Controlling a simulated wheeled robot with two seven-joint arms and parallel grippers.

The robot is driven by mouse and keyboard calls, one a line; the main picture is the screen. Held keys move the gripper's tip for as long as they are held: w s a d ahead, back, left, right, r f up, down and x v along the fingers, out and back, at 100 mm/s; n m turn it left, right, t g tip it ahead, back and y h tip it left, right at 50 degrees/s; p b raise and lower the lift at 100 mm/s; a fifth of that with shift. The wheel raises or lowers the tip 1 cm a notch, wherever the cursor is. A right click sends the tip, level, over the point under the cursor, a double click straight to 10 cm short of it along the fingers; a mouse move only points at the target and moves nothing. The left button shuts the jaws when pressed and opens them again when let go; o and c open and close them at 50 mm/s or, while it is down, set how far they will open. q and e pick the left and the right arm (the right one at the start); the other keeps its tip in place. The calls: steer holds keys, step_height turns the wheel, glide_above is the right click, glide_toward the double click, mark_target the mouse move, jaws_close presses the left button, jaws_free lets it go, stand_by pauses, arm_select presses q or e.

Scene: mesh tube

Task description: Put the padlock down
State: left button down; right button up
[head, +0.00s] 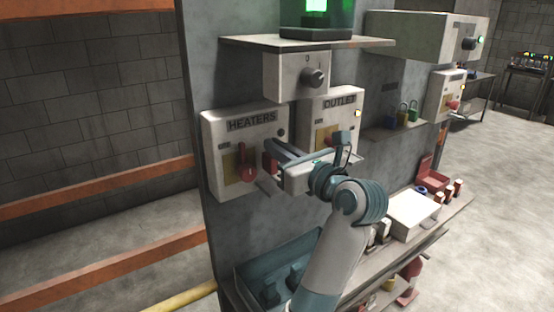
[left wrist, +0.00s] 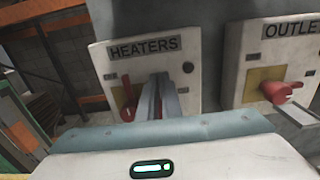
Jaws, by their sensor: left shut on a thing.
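My left gripper (head: 272,152) is in front of the HEATERS box (head: 218,122), to the right of its red switch handle (head: 247,165). It is shut on a small dark red thing (head: 270,164), which I take to be the padlock; the fingers hide most of it. My right gripper is not in view.
The OUTLET box (head: 348,100) is just right, partly behind my arm. A small shelf (head: 383,134) holds padlocks, including a blue one (head: 392,118) and a green one (head: 413,114).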

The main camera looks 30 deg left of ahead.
mark_target(275, 163)
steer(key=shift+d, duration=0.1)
